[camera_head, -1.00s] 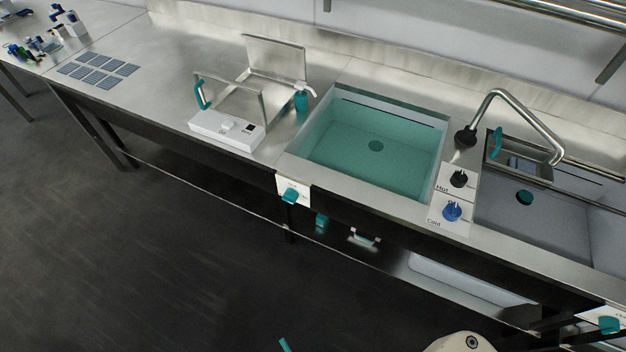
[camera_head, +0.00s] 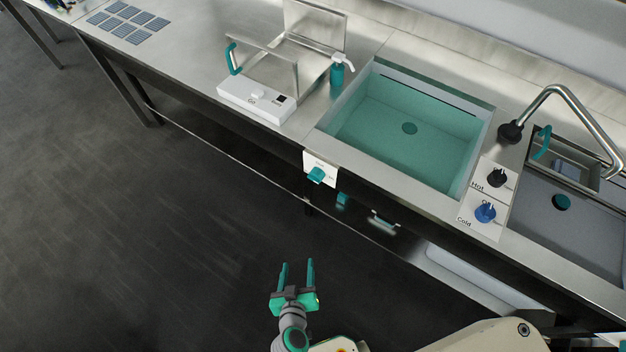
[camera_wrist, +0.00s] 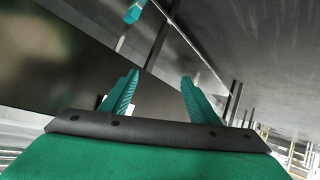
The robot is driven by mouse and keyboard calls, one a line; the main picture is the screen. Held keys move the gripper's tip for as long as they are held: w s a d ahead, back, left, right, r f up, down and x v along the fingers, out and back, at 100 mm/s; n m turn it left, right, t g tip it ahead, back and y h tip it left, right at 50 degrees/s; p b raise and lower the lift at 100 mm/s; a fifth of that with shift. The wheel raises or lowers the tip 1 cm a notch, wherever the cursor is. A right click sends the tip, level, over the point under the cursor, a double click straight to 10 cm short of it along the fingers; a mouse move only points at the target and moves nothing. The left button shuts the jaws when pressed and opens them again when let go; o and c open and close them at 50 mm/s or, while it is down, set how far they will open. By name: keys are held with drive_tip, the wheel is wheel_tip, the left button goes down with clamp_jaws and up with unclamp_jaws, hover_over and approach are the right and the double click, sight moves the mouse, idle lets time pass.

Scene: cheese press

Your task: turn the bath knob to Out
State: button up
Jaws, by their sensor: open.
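The bath knob is most likely the teal knob (camera_head: 316,175) on a white plate (camera_head: 331,168) at the counter's front edge, by the left corner of the teal-water basin (camera_head: 342,141). Its label is too small to read, so I cannot tell its setting. My gripper (camera_head: 297,264) is at the bottom of the head view, in front of the counter and apart from the knob, with nothing between its teal fingers. In the wrist view, the gripper (camera_wrist: 158,82) has its fingers spread. A teal part (camera_wrist: 135,11) shows at the top there; I cannot tell which one it is.
Hot (camera_head: 497,177) and Cold (camera_head: 485,212) knobs stand right of the basin, near a faucet (camera_head: 565,95). A white device with a metal frame (camera_head: 252,101) is on the counter to the left. A smaller teal part (camera_head: 342,200) sits below the counter edge. The floor at left is clear.

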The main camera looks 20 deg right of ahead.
drive_tip(key=w+d+r+m+h, duration=0.25)
drive_tip(key=w+d+h, duration=0.2)
drive_tip(key=w, duration=0.45)
drive_tip(key=m+h, duration=0.4)
drive_tip(key=h, duration=0.2)
approach(313, 179)
drive_tip(key=x, duration=1)
drive_tip(key=shift+d+f, duration=0.15)
drive_tip(key=shift+f, duration=0.25)
drive_tip(key=shift+s, duration=0.1)
drive_tip(key=c, duration=1)
